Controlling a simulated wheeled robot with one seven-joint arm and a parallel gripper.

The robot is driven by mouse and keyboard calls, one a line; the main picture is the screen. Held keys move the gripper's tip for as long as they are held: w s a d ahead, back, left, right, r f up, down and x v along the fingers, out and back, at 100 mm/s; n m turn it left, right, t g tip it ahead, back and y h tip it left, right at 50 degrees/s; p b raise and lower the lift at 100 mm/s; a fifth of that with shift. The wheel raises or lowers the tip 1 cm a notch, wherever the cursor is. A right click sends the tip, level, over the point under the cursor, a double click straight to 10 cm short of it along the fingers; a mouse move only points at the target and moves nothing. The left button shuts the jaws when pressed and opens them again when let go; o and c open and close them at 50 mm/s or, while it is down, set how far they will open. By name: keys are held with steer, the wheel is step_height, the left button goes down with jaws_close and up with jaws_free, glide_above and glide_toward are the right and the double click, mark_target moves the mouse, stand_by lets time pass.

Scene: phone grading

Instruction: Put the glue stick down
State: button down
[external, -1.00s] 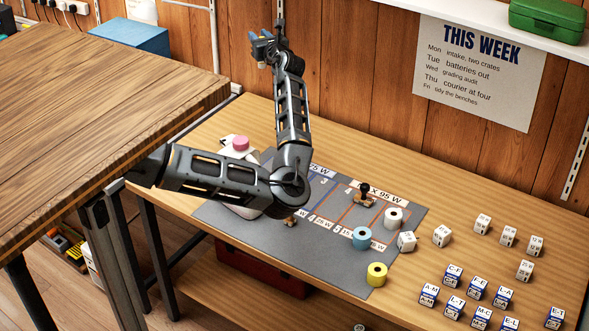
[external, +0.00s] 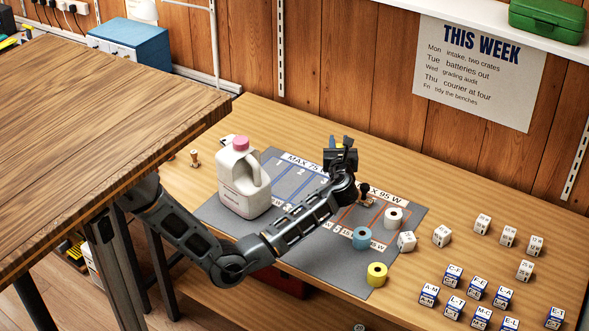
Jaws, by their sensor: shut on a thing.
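My gripper (external: 340,160) is over the back part of the grey mat (external: 315,250), near the gap between the "MAX 75 W" and "MAX 95 W" headings. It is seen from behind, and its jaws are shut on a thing. I cannot tell whether the held thing touches the mat.
A white jug (external: 243,190) with a pink cap stands at the mat's left. A black-knobbed stamp (external: 365,190) is close right of my gripper. White (external: 393,217), blue (external: 362,238) and yellow (external: 377,273) rolls stand at the mat's right. Several labelled cubes (external: 476,288) lie further right.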

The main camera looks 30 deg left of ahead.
steer(key=shift+a+f, duration=0.1)
steer(key=shift+f, duration=0.35)
steer(key=shift+w+a+f, duration=1.15)
steer(key=shift+a+f, duration=0.3)
steer(key=shift+f, duration=0.3)
steer(key=shift+w+a+f, duration=1.15)
steer(key=shift+a+f, duration=0.35)
steer(key=shift+f, duration=0.3)
steer(key=shift+w+a+f, duration=1.15)
steer(key=shift+a+f, duration=0.3)
steer(key=shift+f, duration=0.3)
steer(key=shift+f+b, duration=0.35)
steer(key=shift+b, duration=0.05)
steer(key=c, duration=0.8)
jaws_free()
steer(key=shift+c, duration=0.2)
steer(key=shift+r, duration=0.2)
